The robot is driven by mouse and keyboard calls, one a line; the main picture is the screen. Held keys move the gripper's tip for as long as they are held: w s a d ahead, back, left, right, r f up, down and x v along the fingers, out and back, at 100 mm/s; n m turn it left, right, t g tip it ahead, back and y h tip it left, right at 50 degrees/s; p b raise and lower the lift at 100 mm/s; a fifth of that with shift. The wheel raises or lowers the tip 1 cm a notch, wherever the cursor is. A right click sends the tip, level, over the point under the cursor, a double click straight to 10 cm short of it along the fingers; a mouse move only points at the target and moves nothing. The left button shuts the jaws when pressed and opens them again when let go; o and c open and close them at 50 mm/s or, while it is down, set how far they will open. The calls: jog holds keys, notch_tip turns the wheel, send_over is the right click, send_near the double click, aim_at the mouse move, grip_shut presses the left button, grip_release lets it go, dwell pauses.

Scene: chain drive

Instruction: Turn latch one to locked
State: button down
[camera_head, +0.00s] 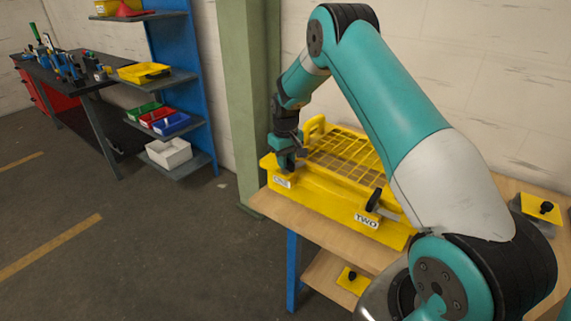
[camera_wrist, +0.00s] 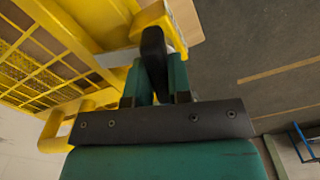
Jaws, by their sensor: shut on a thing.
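A yellow box (camera_head: 320,203) with a yellow grid guard stands on a wooden table. A white label, which seems to read ONE (camera_head: 282,182), is on its left front corner, and my gripper (camera_head: 287,160) is just above it. In the wrist view, the black handle of latch one (camera_wrist: 154,45) stands between the teal fingers of my gripper (camera_wrist: 158,72), which are shut on it. In the head view my gripper hides this latch. Its locked or unlocked state cannot be told.
A second black latch handle (camera_head: 374,200) sits by the label TWO (camera_head: 366,220) at the box's right front. A yellow handle (camera_head: 314,128) rises at the guard's back left. A yellow plate with a black knob (camera_head: 546,208) lies at the right. Shelves with bins stand far left.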

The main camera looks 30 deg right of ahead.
jog(key=n+b, duration=0.1)
jog(key=n, duration=0.2)
jog(key=shift+n, duration=0.5)
jog(key=c, duration=1)
grip_release()
jog(key=shift+c, duration=0.2)
notch_tip(320, 180, up, 17)
jog(key=b, duration=0.3)
jog(key=shift+r, duration=0.2)
